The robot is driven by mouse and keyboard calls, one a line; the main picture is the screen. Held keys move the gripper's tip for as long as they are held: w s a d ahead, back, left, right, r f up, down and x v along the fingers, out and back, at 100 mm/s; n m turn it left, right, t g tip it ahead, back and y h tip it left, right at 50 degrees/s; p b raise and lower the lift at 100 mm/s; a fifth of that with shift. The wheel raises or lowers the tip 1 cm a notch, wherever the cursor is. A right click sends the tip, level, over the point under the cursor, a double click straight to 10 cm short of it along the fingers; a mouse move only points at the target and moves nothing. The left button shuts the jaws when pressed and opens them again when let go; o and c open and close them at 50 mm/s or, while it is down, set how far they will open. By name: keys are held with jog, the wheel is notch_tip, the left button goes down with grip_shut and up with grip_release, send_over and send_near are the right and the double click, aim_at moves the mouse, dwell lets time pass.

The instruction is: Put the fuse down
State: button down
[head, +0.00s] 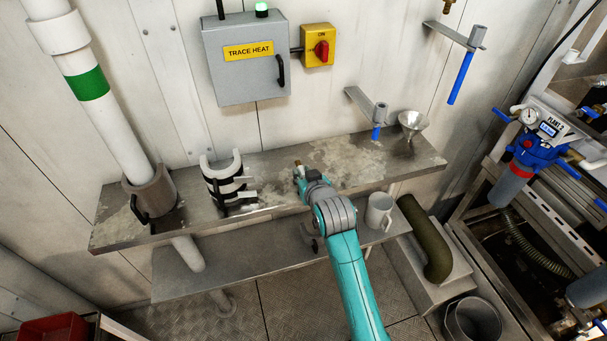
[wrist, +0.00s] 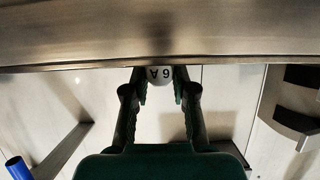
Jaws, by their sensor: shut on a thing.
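The fuse (wrist: 160,75) is a small pale piece marked "6 A", seen upside down in the wrist view. My gripper (wrist: 160,83) is shut on it, one finger on each side. Beyond the fingertips lies a metal band, which looks like the shelf. I cannot tell whether the fuse touches it. In the head view my gripper (head: 301,174) is over the middle of the worn metal shelf (head: 262,172), and the fuse is too small there to make out clearly.
Black and white half-ring clamps (head: 225,184) stand left of my gripper. A blue-handled bracket (head: 377,125) and a funnel (head: 411,122) are to the right. A mug (head: 379,211) stands on the lower shelf (head: 250,257). The upper shelf has bare room on both sides of my gripper.

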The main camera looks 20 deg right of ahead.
jog(key=shift+f, duration=0.2)
jog(key=c, duration=0.9)
grip_release()
jog(key=shift+c, duration=0.2)
jog(key=shift+r, duration=0.1)
jog(key=shift+s+r, duration=0.1)
jog(key=shift+s, duration=0.15)
jog(key=v, duration=1.1)
jog(key=shift+s, duration=0.3)
